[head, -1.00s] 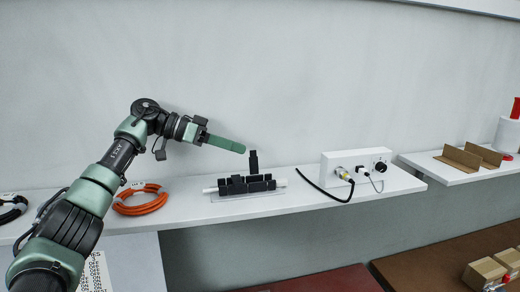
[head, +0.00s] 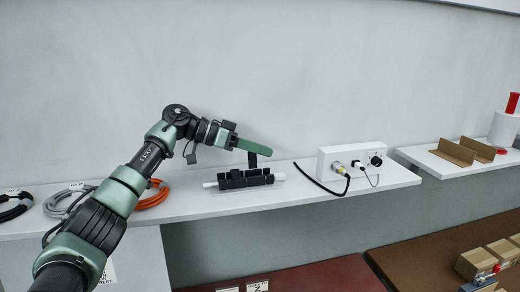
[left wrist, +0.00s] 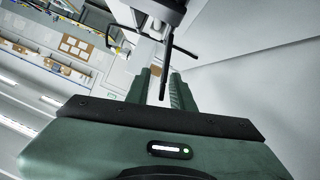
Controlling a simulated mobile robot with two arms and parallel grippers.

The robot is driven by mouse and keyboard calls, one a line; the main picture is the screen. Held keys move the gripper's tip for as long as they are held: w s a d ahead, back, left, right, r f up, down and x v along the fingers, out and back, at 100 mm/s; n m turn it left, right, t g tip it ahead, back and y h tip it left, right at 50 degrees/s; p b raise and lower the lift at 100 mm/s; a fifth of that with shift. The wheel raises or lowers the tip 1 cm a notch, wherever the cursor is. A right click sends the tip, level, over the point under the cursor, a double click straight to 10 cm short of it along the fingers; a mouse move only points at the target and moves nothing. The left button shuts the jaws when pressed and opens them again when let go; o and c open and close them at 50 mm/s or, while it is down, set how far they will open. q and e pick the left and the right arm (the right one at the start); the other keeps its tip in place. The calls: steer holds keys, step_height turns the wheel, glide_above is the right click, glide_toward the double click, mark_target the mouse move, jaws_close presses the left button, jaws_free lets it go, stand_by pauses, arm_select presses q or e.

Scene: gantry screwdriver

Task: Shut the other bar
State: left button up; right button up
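A black clamp fixture (head: 245,180) sits on a white rod and a clear base on the shelf. One short black bar (head: 252,161) stands upright at its back; its top is hidden by my gripper. The other black pieces lie low along the rod. My left gripper (head: 262,149) is level just above the fixture, its green fingers crossing the upright bar's top. In the left wrist view the two green fingers (left wrist: 162,88) are apart, with a thin dark bar showing in the gap. I cannot tell whether they touch it. My right gripper is not in view.
The white shelf (head: 310,194) also holds orange (head: 153,195), grey (head: 62,202) and black (head: 12,207) cable coils at left and a white connector box (head: 350,160) with a black cable at right. Brown angled pieces (head: 462,150) lie on another shelf. The wall is close behind.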

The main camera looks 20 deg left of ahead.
arm_select(q)
jaws_close()
steer(key=shift+s+d+r+m+t+y+p, duration=0.1)
steer(key=shift+s+d+m+t+y+p, duration=0.15)
steer(key=shift+m, duration=0.25)
steer(key=shift+s+d+m+t+y+p, duration=0.15)
steer(key=shift+s+m+t, duration=0.1)
steer(key=shift+m, duration=0.25)
steer(key=shift+s+d+f+m+t+y, duration=0.1)
steer(key=shift+s+d+m+t+y, duration=0.2)
steer(key=shift+m+t, duration=0.25)
steer(key=shift+s+d+f+m+t+y, duration=0.1)
steer(key=shift+s+d+m+t+y, duration=0.2)
steer(key=shift+m, duration=0.45)
steer(key=shift+a, duration=0.1)
steer(key=shift+o, duration=1.3)
jaws_free()
